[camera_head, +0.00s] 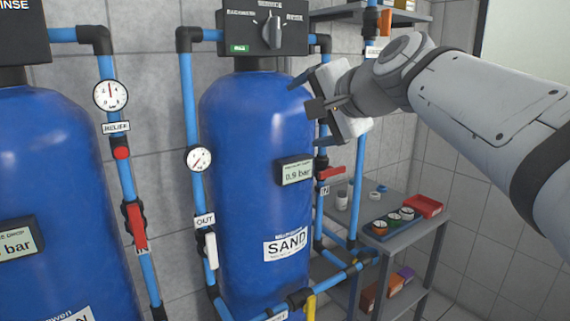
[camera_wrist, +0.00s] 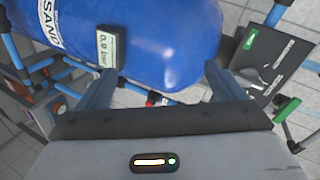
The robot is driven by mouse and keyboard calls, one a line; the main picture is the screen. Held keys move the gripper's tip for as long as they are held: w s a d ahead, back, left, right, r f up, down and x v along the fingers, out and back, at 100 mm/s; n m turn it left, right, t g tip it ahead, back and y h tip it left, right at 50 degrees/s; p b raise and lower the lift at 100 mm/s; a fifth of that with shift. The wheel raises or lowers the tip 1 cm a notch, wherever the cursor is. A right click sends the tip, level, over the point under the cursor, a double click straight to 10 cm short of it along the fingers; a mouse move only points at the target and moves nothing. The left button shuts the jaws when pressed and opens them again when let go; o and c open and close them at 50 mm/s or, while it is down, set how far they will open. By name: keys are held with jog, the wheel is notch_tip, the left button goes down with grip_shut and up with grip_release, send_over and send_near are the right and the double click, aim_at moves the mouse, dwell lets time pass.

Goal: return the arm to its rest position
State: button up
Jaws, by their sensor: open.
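My gripper (camera_head: 308,108) is at the upper right of the blue SAND tank (camera_head: 240,150) in the head view, with my arm reaching in from the right. Its two fingers are spread with nothing between them. In the wrist view my gripper (camera_wrist: 160,90) shows both fingers apart, with the blue tank (camera_wrist: 175,40) behind them. I cannot tell the exact gap between the fingers and the tank.
The control head (camera_head: 262,28) with a selector knob tops the SAND tank. A pressure display (camera_head: 296,171), blue pipes and a red valve handle (camera_head: 331,172) are close below my gripper.

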jog(key=s+d+f+n+g+h, duration=0.2)
jog(key=s+f, duration=0.4)
jog(key=f, duration=0.5)
jog(key=s+d+f+n+g+h+p, duration=0.1)
jog(key=s+d+f+n+g+h, duration=0.1)
jog(key=s+f, duration=0.5)
jog(key=s+d+f+n+g+h+p, duration=0.1)
jog(key=s+d+f+n+g, duration=0.3)
jog(key=f, duration=1.2)
jog(key=s+d+g+h, duration=0.1)
jog(key=s+d, duration=0.1)
jog(key=shift+s+d+f+n+h, duration=0.25)
jog(key=shift+d+f+n+h, duration=0.05)
jog(key=shift+h, duration=0.1)
jog(key=shift+c, duration=0.6)
